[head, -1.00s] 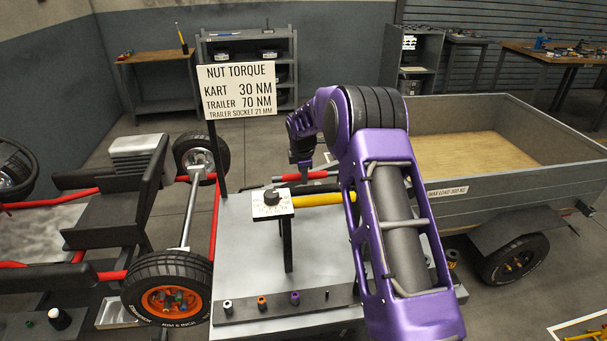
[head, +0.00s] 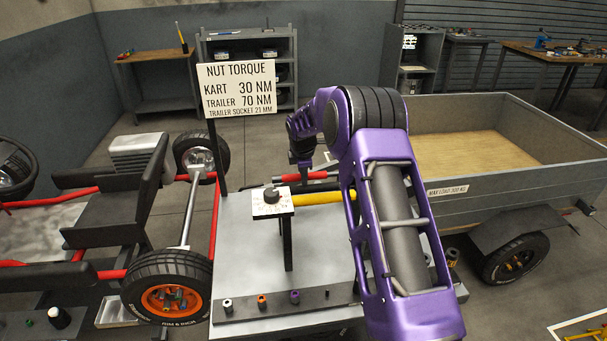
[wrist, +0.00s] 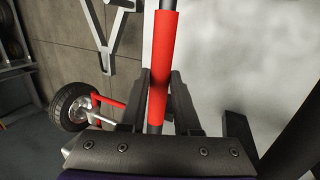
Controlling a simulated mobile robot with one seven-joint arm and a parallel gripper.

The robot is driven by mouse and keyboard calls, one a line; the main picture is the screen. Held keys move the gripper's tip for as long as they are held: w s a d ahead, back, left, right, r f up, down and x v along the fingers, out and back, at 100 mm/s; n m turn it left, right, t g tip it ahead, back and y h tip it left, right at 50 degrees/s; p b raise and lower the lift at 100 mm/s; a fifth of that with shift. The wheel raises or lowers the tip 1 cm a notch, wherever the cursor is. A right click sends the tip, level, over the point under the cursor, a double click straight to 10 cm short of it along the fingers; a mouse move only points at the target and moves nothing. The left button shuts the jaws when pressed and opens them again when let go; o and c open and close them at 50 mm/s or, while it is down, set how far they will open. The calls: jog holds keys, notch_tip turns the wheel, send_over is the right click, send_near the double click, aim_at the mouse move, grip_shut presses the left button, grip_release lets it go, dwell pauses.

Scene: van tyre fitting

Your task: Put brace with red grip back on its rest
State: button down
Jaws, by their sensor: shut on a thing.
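My gripper (wrist: 160,82) is shut on the red grip of the brace (wrist: 162,55) in the wrist view. The grip stands lengthwise between the two dark fingers, and a grey metal shaft runs on from its top end. In the head view the red grip (head: 318,175) lies roughly level at my gripper (head: 304,173), above the far side of the grey bench. My arm hides part of that area. I cannot make out the brace's rest for certain in either view.
The bench (head: 245,230) carries a dial unit on a post (head: 271,201) with a yellow handle, and a socket strip (head: 270,305) in front. A sign (head: 238,90) stands at its left. A kart wheel (head: 168,290) is left, the trailer (head: 515,185) right.

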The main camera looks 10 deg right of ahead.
jog(key=shift+f+b, duration=0.45)
jog(key=shift+f, duration=0.3)
jog(key=c, duration=0.5)
grip_release()
jog(key=shift+c, duration=0.2)
jog(key=shift+f, duration=0.1)
